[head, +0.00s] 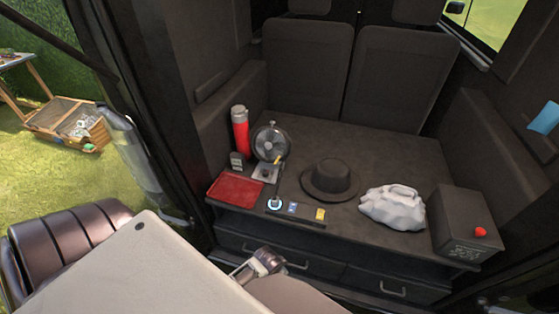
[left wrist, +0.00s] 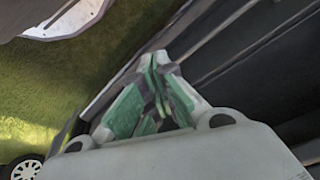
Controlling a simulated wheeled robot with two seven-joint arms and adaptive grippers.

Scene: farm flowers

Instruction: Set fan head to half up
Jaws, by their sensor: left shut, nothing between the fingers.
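The fan (head: 270,142) stands on the dark cargo deck in the head view, on a small silver base (head: 265,173). Its round caged head faces roughly toward me; its exact tilt is hard to tell. My left gripper (left wrist: 158,88) shows in the left wrist view, its green-padded fingers together and empty. It is away from the fan, with dark vehicle panels and grass behind it. I cannot clearly make out this gripper in the head view. My right gripper is not in view.
Around the fan are a red flask (head: 240,132), a red tray (head: 236,187), a dark strip with small items (head: 296,211) and a black hat (head: 330,180). A white bag (head: 393,207) and black box (head: 465,224) lie right. Drawers (head: 330,271) are below the deck.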

